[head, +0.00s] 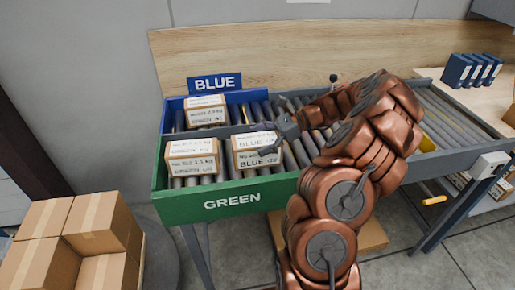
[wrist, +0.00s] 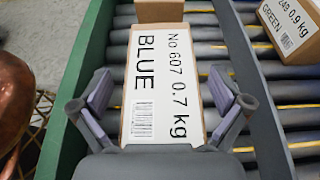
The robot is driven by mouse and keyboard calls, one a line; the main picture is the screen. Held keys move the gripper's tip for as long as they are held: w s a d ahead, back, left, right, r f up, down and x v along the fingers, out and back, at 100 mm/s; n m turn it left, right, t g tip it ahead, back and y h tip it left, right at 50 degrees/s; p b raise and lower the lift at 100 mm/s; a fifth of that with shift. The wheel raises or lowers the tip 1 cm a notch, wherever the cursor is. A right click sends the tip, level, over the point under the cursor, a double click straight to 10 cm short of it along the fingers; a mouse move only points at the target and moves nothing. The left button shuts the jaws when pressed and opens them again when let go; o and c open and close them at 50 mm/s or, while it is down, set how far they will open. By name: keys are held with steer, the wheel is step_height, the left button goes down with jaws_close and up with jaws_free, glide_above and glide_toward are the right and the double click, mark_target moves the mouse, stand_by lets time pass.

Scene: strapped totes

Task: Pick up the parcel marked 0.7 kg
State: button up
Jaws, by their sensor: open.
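The parcel marked "No 607 0.7 kg" and "BLUE" (wrist: 158,75) is a brown box with a white label, in the middle of the wrist view. My gripper (wrist: 158,95) is open, with one finger on each side of the parcel's near part. I cannot tell whether the fingers touch it. In the head view a labelled parcel reading "BLUE" (head: 250,158) lies on rollers at the green front side, with my gripper (head: 276,140) at its right. Part of that parcel is hidden by the gripper.
Other labelled parcels stand on the rollers (head: 193,158) (head: 205,111). In the wrist view, a box (wrist: 158,11) is just beyond and a 0.9 kg GREEN parcel (wrist: 288,25) is across a grey divider (wrist: 250,85). A green wall (wrist: 72,75) runs close on the left.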

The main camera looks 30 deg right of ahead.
steer(key=shift+w+a+f, duration=0.1)
steer(key=shift+w+a, duration=0.05)
steer(key=shift+f, duration=0.1)
steer(key=c, duration=1.8)
steer(key=shift+c, duration=0.3)
